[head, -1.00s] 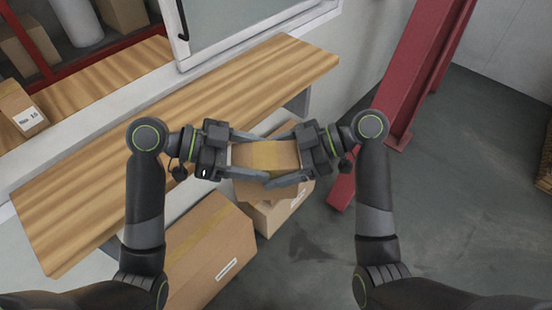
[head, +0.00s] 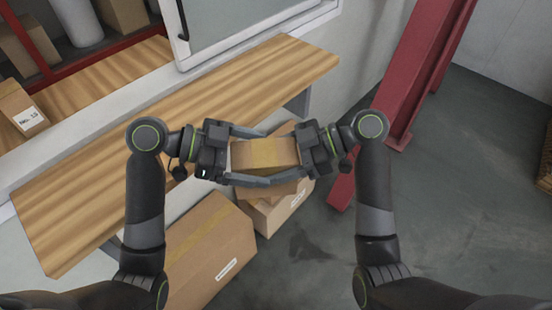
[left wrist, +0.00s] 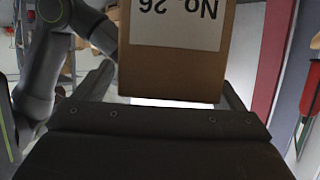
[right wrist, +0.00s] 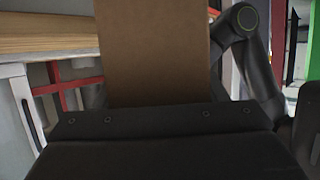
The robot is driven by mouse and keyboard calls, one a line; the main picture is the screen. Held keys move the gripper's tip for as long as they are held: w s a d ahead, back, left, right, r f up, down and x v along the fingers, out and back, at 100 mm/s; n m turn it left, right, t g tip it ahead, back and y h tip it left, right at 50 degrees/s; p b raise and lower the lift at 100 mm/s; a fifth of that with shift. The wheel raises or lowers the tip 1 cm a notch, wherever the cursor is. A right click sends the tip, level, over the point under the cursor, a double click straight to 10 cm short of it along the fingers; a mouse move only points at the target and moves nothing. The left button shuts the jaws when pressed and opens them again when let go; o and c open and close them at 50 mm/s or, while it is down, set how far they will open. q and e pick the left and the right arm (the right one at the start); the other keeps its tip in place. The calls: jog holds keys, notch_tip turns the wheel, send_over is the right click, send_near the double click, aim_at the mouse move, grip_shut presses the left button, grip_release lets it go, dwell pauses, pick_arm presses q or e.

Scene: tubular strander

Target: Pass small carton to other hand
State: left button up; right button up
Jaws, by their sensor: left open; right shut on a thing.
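The small carton (head: 258,153) is a brown box with a lighter tape band, held in the air between my two grippers in the head view. My right gripper (head: 276,158) is shut on it from the right. My left gripper (head: 254,158) reaches around it from the left with its fingers open. In the left wrist view the carton (left wrist: 172,70) stands between the spread fingers and shows a white label reading "No. 26" upside down. In the right wrist view the carton's plain brown face (right wrist: 153,55) covers the middle, and the right fingers cannot be made out.
A wooden shelf board (head: 95,185) runs diagonally behind the arms, with another carton (head: 22,108) at the left. Larger boxes (head: 213,248) stand on the floor below the grippers. A red steel beam (head: 400,100) rises at the right. The grey floor at the right is clear.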

pick_arm(q)
notch_tip(320, 180, up, 10)
jog(key=shift+f, duration=0.2)
jog(key=shift+s+d+f, duration=0.1)
jog(key=shift+s+f, duration=0.05)
jog(key=shift+s, duration=0.05)
jog(key=s+a+f+n+t+h, duration=0.2)
jog(key=s+a+f+n+t, duration=0.45)
jog(key=n+t, duration=0.55)
notch_tip(320, 180, down, 41)
jog(key=s+a+n+g+y, duration=0.2)
jog(key=s+n+g+y, duration=0.1)
jog(key=n+y, duration=0.65)
jog(key=s+a+f+g+y, duration=0.2)
jog(key=s+a+f+g, duration=0.15)
jog(key=s+f, duration=0.35)
jog(key=s+a+f+g+y, duration=0.15)
jog(key=s+a+f, duration=0.3)
jog(key=f, duration=0.45)
jog(key=s+a+f+m+g+y, duration=0.1)
jog(key=s+a+f+m+g, duration=0.1)
jog(key=s, duration=0.5)
jog(key=s+a+f+m+g+y, duration=0.2)
jog(key=s+a+f, duration=0.2)
jog(key=s+a, duration=0.3)
jog(key=shift+s+f+y, duration=0.3)
jog(key=shift+s, duration=0.25)
